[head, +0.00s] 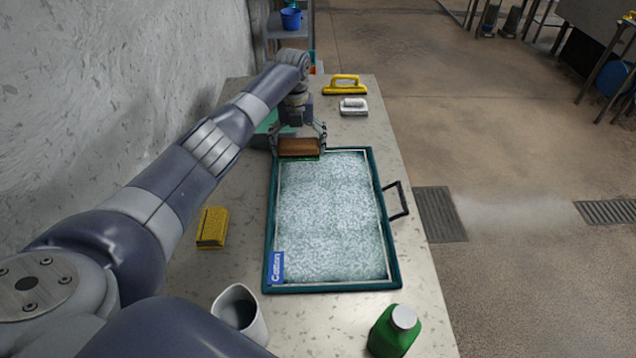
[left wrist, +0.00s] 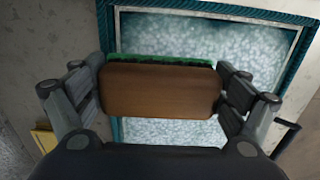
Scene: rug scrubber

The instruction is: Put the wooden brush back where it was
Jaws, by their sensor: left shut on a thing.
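The wooden brush (head: 299,147) has a brown block and green bristles. My left gripper (head: 299,143) is shut on it, one finger at each end. I cannot tell whether the bristles touch the rug or frame. My right gripper is not in view.
A yellow-handled brush (head: 345,86) and a white-grey brush (head: 354,106) stand at the table's far end. A yellow sponge (head: 212,228) lies left of the tray. A grey cup (head: 239,312) and green bottle (head: 394,331) stand at the near end. The tray's black handle (head: 399,200) sticks out right.

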